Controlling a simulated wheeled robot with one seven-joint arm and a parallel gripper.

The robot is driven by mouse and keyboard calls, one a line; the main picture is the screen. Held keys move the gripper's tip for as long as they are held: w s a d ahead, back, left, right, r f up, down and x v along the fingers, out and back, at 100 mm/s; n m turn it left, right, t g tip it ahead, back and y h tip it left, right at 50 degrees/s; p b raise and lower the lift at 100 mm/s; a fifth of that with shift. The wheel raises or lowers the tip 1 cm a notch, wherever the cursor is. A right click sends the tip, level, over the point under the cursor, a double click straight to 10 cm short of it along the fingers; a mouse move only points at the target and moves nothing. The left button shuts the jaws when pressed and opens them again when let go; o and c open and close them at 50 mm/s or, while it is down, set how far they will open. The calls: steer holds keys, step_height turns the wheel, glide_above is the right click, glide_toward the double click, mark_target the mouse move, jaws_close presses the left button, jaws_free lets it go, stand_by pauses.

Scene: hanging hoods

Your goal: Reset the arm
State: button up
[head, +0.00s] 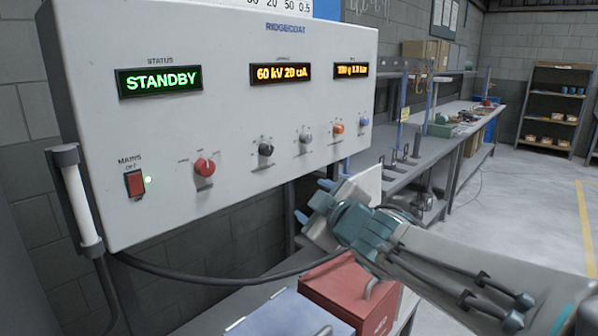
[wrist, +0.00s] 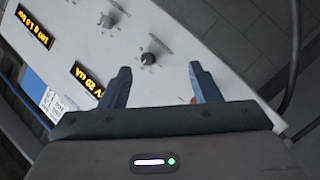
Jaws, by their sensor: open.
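My gripper (head: 314,203) is in front of the lower right part of a white control panel (head: 225,130) in the head view. Its blue fingers are apart with nothing between them, and they also show in the wrist view (wrist: 158,84). The panel carries a STANDBY display (head: 160,80), a 60 kV display (head: 280,73), a red knob (head: 204,168), a black knob (head: 265,149), a grey knob (head: 306,138), an orange knob (head: 338,129) and a blue knob (head: 364,122). In the wrist view a dark knob (wrist: 148,59) lies beyond the fingers. I see no contact with any knob.
A red box (head: 350,292) and a blue-grey case lid (head: 285,316) stand below my arm. A long workbench (head: 455,128) runs back; open floor (head: 530,200) lies right.

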steer(key=s+d+f+m+g+h+p, duration=0.2)
steer(key=s+d+f+m+g+h, duration=0.45)
steer(key=d+f+m, duration=0.55)
steer(key=s+f+m+g, duration=0.1)
steer(key=s+f+g, duration=0.1)
steer(key=s, duration=0.5)
steer(key=s+d+f+m+g+p, duration=0.1)
steer(key=s+f+g, duration=0.2)
steer(key=s, duration=0.4)
steer(key=shift+s+d+f+p, duration=0.15)
steer(key=shift+s+d+p, duration=0.05)
steer(key=shift+s+p, duration=0.1)
steer(key=shift+w, duration=0.1)
